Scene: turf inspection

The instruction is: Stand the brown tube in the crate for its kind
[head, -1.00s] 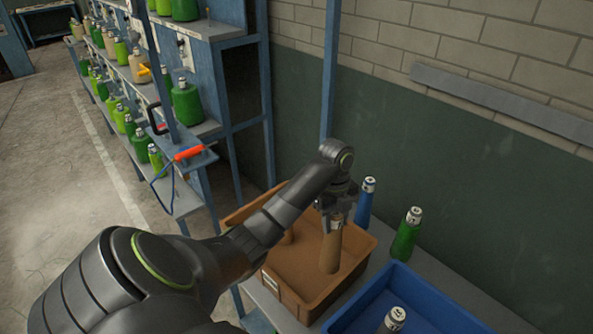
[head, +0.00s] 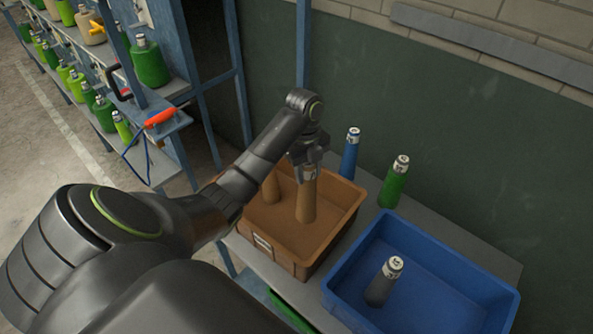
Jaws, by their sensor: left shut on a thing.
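The brown tube (head: 306,202) stands upright, or nearly so, inside the brown crate (head: 283,262). My left gripper (head: 307,168) is shut on its top from above. I cannot tell whether the tube's base touches the crate floor. Another brown tube (head: 271,187) stands in the same crate to the left, partly hidden behind my left arm. My right gripper does not show.
A blue crate (head: 430,263) to the right holds a grey tube (head: 383,281). A blue tube (head: 349,153) and a green tube (head: 394,182) stand on the bench behind the crates. A shelf rack with green bottles is at the left, with an orange-handled tool (head: 160,117).

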